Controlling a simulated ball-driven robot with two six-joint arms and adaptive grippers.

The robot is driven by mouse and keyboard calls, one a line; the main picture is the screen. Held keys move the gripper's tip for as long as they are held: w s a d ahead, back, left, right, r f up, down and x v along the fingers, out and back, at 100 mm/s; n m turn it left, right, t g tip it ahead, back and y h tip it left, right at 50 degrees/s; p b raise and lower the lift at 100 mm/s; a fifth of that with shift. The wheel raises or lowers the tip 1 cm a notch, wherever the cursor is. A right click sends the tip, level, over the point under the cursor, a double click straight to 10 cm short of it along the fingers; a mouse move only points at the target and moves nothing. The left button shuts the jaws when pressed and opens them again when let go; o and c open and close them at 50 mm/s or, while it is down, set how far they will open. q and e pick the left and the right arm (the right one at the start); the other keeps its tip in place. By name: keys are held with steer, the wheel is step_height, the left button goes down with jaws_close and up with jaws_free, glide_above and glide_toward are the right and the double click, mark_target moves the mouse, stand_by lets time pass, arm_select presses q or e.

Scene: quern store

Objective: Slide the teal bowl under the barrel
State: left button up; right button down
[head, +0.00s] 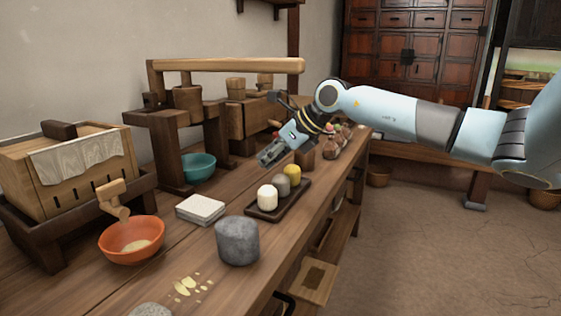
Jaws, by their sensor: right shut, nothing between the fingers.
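The teal bowl (199,166) stands upright on the wooden bench, low down between the legs of the dark wooden press stand (170,150). A front leg hides part of its left side. A small wooden barrel (187,98) sits on top of the stand, below the long pale lever beam (225,65). The bowl shows below the barrel and slightly to its right; I cannot tell whether it is exactly beneath. My right gripper (265,160) is shut and empty, above the bench to the right of the bowl and apart from it. My left gripper is out of view.
A dark tray (262,213) with small jars lies nearer on the bench. A stack of white cloths (200,209), a grey stone (237,242) and an orange bowl (132,240) stand in front. A wooden box (70,170) is at left. Some bench right of the teal bowl is clear.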

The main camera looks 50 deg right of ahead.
steer(key=shift+s+d, duration=0.25)
steer(key=shift+s, duration=0.55)
steer(key=shift+s+d, duration=0.2)
steer(key=shift+s, duration=0.55)
steer(key=c, duration=2.1)
jaws_free()
steer(key=o, duration=0.3)
steer(key=shift+r, duration=0.35)
steer(key=o, duration=0.4)
step_height(320, 180, up, 3)
steer(key=shift+f+p, duration=0.15)
steer(key=shift+p, duration=1.1)
steer(key=shift+o, duration=0.7)
steer(key=shift+f, duration=0.35)
